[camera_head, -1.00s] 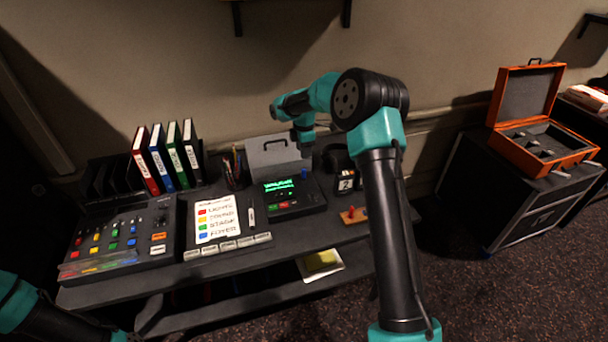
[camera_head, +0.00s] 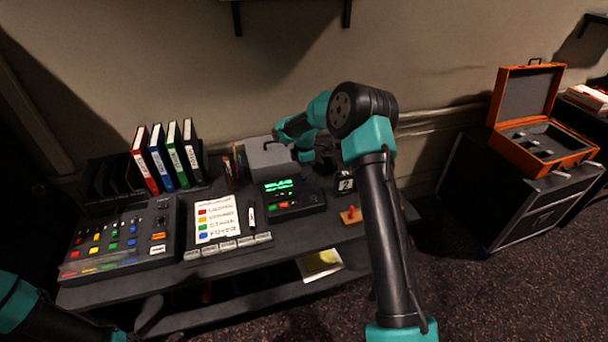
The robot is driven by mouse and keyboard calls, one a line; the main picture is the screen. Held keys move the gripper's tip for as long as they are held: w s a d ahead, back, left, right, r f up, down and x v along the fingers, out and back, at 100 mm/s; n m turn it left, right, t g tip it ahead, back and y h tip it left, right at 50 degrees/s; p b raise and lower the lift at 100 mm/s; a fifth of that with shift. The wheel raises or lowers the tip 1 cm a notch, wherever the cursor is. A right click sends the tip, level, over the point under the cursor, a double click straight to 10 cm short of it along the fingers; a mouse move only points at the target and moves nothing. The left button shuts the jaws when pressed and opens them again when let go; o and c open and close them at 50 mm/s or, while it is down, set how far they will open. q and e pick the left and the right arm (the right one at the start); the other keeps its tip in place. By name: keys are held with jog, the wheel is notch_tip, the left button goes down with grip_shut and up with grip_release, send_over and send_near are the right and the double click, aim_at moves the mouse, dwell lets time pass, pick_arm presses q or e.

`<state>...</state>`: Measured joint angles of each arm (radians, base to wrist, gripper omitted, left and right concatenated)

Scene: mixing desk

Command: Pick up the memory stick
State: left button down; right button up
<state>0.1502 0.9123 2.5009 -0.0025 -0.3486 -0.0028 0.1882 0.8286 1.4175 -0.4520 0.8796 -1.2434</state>
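A dark device (camera_head: 300,202) with a lit green screen stands at the middle right of the desk. In the earlier frame a small blue piece stood upright at its back right corner; it may be the memory stick, but I cannot be sure. Now my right gripper (camera_head: 304,158) hangs just above and behind that corner, and I cannot make the blue piece out clearly. The gripper's fingers are too small and dark to read. My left arm shows at the lower left, its gripper (camera_head: 122,336) partly cut off by the bottom edge.
A mixing panel (camera_head: 122,238) and a colour-coded sheet (camera_head: 216,219) lie left of the device. Binders (camera_head: 170,157), a pen cup (camera_head: 234,176) and a grey box (camera_head: 268,158) stand behind. A wooden block (camera_head: 352,216) with red pegs lies right. An open orange case (camera_head: 540,150) stands far right.

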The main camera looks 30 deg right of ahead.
aim_at(304, 178)
jog(key=shift+f, duration=1.6)
grip_shut()
